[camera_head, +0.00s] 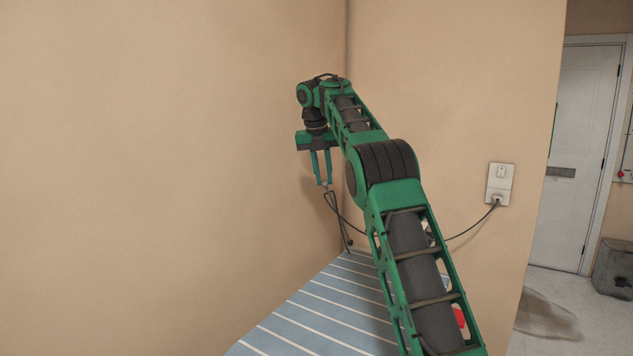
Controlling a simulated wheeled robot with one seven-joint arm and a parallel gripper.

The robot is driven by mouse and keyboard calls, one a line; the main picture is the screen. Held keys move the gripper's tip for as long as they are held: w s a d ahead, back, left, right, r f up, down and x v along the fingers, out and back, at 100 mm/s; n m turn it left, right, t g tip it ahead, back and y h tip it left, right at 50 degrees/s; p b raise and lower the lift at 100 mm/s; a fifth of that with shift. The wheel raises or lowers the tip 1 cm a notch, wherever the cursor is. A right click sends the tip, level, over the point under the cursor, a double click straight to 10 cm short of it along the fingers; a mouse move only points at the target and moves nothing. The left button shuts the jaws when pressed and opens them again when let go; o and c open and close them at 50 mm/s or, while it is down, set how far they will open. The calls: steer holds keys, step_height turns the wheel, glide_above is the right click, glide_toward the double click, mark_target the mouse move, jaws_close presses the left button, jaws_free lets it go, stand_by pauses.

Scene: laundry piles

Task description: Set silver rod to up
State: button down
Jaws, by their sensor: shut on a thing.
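My gripper (323,182) points down near the corner of the walls, above the far end of the striped surface. Its teal fingers are shut on the top of a thin, dark greyish rod (338,220), which I take to be the silver rod. The rod slants down to the right from the fingertips. Its lower end is near the far end of the blue-and-white striped surface (310,318). The rod is small in view, and I cannot tell exactly what its foot rests on.
A black cable (462,236) runs behind my arm to a wall outlet (499,184). A red object (459,317) is partly hidden by my arm. Walls stand close at the left and back. A white door (582,150) and a dark grey bin-like object (614,268) are at the right.

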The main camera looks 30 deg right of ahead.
steer(key=shift+a+f, duration=0.1)
steer(key=c, duration=1.6)
jaws_free()
steer(key=shift+w+a, duration=0.1)
steer(key=shift+w+v, duration=0.1)
steer(key=shift+v, duration=0.55)
steer(key=shift+w+v, duration=0.15)
steer(key=shift+v, duration=0.5)
steer(key=shift+s+a+r, duration=0.35)
steer(key=shift+s+a, duration=0.85)
steer(key=shift+a, duration=0.6)
steer(key=shift+s+a+r, duration=0.4)
steer(key=shift+s+a, duration=0.8)
steer(key=shift+a, duration=0.55)
steer(key=shift+s+a+r, duration=0.35)
steer(key=shift+s+a, duration=0.9)
steer(key=shift+a, duration=0.55)
